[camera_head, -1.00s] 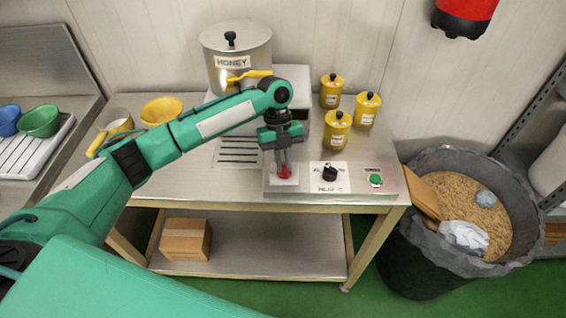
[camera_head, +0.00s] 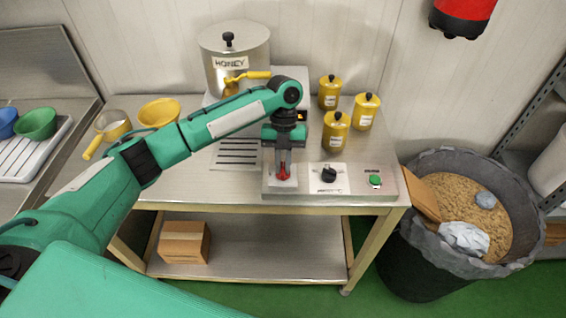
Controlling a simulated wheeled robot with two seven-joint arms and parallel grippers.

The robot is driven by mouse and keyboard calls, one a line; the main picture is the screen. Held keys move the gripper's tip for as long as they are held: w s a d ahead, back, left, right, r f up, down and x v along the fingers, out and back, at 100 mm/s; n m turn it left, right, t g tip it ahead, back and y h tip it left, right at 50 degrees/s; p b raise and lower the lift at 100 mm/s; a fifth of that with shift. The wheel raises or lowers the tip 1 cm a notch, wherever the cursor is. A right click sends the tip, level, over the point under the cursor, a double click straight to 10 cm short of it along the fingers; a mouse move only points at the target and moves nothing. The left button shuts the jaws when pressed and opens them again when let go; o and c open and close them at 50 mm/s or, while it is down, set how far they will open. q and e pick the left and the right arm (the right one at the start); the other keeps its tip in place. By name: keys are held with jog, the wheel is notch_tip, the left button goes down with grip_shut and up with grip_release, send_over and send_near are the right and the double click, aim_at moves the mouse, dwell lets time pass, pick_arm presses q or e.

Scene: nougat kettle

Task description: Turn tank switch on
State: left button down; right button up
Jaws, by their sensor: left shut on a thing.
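A control panel (camera_head: 348,190) lies along the front edge of the steel table. It carries a red switch (camera_head: 283,173) on a white plate at its left, a black rotary knob (camera_head: 328,174) in the middle and a green button (camera_head: 375,181) at the right. My left gripper (camera_head: 283,172) points down over the panel's left end and is shut on the red switch, whose details the fingers partly hide. The honey tank (camera_head: 236,62) stands behind my forearm, with a yellow-handled tap. A small lit orange display shows beside my wrist. My right gripper does not show.
Several yellow canisters (camera_head: 336,133) stand on the table right of the tank. A yellow bowl (camera_head: 160,112) and a yellow-handled sieve (camera_head: 108,130) lie at the left. A grey bin (camera_head: 395,213) stands right of the table; a box (camera_head: 185,242) sits on the lower shelf.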

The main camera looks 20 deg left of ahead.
pick_arm(q)
jog(key=c, duration=1.5)
grip_release()
jog(key=shift+o, duration=0.2)
jog(key=shift+r, duration=0.1)
jog(key=shift+w+r, duration=0.2)
jog(key=shift+r, duration=0.1)
jog(key=b+v, duration=0.2)
jog(key=v, duration=1.1)
jog(key=shift+s, duration=0.1)
